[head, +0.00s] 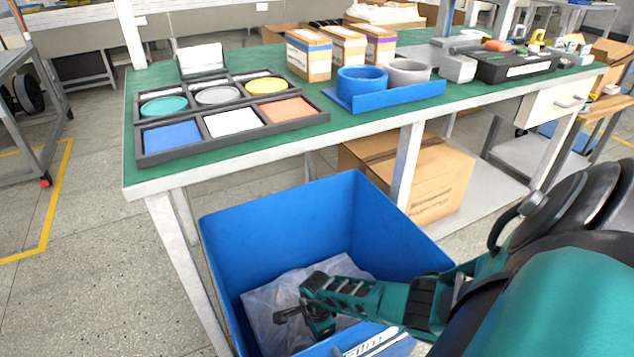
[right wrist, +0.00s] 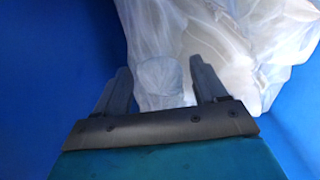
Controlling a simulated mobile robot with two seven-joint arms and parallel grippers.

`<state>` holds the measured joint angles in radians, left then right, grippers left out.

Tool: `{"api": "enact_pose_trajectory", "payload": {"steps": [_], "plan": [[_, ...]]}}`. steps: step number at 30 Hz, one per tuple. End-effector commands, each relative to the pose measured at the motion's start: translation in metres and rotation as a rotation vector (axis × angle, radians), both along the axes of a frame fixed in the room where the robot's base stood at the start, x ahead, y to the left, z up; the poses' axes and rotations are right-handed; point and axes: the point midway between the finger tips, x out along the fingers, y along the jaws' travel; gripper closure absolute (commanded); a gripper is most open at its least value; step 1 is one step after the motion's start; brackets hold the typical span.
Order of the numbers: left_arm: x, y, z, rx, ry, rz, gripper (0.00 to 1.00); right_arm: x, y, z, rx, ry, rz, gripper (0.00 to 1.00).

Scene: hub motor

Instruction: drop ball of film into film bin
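The blue film bin (head: 290,215) stands on the floor in front of the bench, its front label partly readable as "Film". Crumpled translucent white film (head: 270,297) lies inside it and fills much of the right wrist view (right wrist: 240,45). My right gripper (head: 303,318) reaches down inside the bin, just above the film. In the right wrist view its two fingers (right wrist: 162,82) are spread apart. A small greyish wad of film (right wrist: 160,78) shows between or just beyond them; I cannot tell whether it is separate from the rest. My left gripper is out of view.
The green bench (head: 350,125) stands behind the bin, carrying a tray of coloured discs and squares (head: 225,123), small boxes (head: 309,55) and a blue holder with rings (head: 390,97). A cardboard box (head: 440,180) sits beneath it. Open floor lies to the left.

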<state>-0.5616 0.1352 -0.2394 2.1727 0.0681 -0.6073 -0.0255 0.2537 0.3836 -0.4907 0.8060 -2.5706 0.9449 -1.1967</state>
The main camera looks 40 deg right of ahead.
Motion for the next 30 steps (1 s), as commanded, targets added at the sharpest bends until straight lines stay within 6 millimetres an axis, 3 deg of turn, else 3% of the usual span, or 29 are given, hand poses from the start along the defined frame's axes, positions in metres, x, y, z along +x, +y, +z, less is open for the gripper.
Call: {"api": "enact_pose_trajectory", "payload": {"steps": [11, 18, 24, 30], "plan": [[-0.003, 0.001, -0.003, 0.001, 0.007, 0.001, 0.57, -0.001, -0.001, 0.003, -0.001, 0.000, -0.001, 0.26], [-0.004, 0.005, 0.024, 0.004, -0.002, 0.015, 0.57, 0.000, -0.002, 0.054, -0.004, -0.003, 0.002, 0.26], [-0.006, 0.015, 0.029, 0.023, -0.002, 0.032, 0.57, 0.000, -0.002, 0.096, -0.003, -0.001, 0.001, 0.26], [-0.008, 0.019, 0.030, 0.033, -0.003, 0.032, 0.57, 0.000, -0.001, 0.119, -0.001, -0.001, 0.000, 0.26]]}}
